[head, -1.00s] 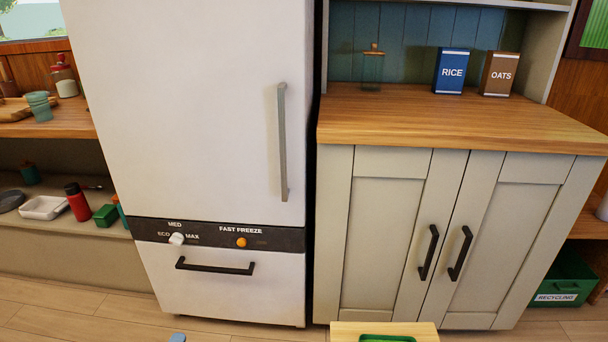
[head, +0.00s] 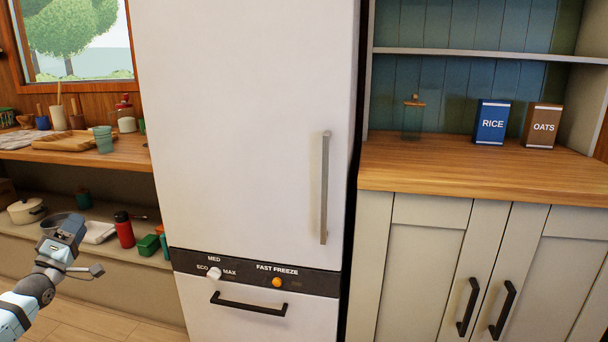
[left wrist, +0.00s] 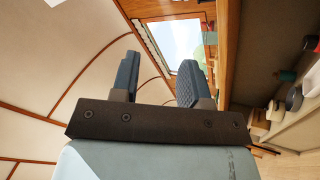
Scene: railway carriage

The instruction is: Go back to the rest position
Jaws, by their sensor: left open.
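My left gripper (head: 66,238) is at the lower left of the head view, raised in front of the low shelf left of the fridge. In the left wrist view its two fingers (left wrist: 158,82) stand apart with nothing between them, pointing toward the ceiling and window. My right gripper is in neither view. The white fridge (head: 245,120) stands shut in the middle of the head view, apart from the left gripper.
A wooden counter (head: 480,180) with a rice box (head: 491,122), an oats box (head: 541,126) and a glass jar (head: 412,118) is at the right. The low shelf (head: 120,262) holds a red bottle (head: 124,230) and a green box (head: 149,245). Some floor (head: 110,325) is clear at lower left.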

